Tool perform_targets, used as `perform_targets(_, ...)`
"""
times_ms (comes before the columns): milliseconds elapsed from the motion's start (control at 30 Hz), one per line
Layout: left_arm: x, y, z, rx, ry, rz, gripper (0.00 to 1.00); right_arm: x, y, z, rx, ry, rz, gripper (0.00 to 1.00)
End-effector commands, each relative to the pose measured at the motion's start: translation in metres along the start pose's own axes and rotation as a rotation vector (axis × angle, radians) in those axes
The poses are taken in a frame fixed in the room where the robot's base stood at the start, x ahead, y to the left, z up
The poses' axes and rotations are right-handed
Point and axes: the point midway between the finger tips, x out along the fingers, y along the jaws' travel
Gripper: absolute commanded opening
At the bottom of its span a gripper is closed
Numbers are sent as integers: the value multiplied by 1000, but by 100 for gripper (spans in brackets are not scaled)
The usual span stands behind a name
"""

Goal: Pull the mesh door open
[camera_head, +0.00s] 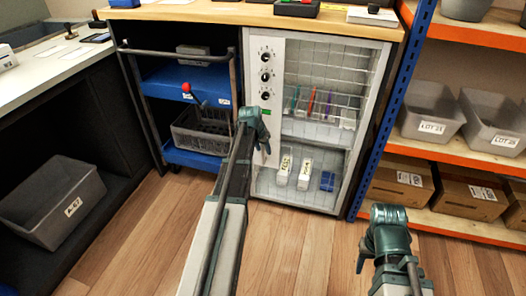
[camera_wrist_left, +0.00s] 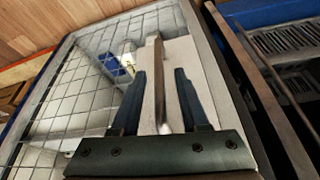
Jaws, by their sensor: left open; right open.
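The mesh door (camera_head: 345,75) is a pale wire grid in a grey frame on the front of the cabinet, and it looks closed. The mesh also fills the left of the left wrist view (camera_wrist_left: 80,95). My left gripper (camera_head: 266,148) is at the door's left side, by the pale panel. In the left wrist view its two dark fingers (camera_wrist_left: 158,85) are open, one on each side of a bar-like door handle (camera_wrist_left: 157,60). A gap shows beside the handle; contact is unclear. My right gripper (camera_head: 361,264) is low at the right, away from the door; its fingers are barely visible.
Behind the mesh are coloured upright items (camera_head: 311,102), white boxes (camera_head: 304,175) and a blue box (camera_head: 327,181). A blue trolley (camera_head: 185,85) stands left of the cabinet. An orange-and-blue rack (camera_head: 450,155) with bins stands right. The wooden floor in front is clear.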

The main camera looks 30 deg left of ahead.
Motion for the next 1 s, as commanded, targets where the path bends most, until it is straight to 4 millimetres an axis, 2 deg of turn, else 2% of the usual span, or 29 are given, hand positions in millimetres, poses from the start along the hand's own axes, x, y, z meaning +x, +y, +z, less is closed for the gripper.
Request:
perform_targets(67,0,0,0,0,0,0,45,0,0,0,0,0,0,50)
perform_targets(300,0,0,0,0,0,0,1,0,0,0,0,0,0,50)
perform_targets(1000,0,0,0,0,0,0,0,0,0,0,0,0,0,50)
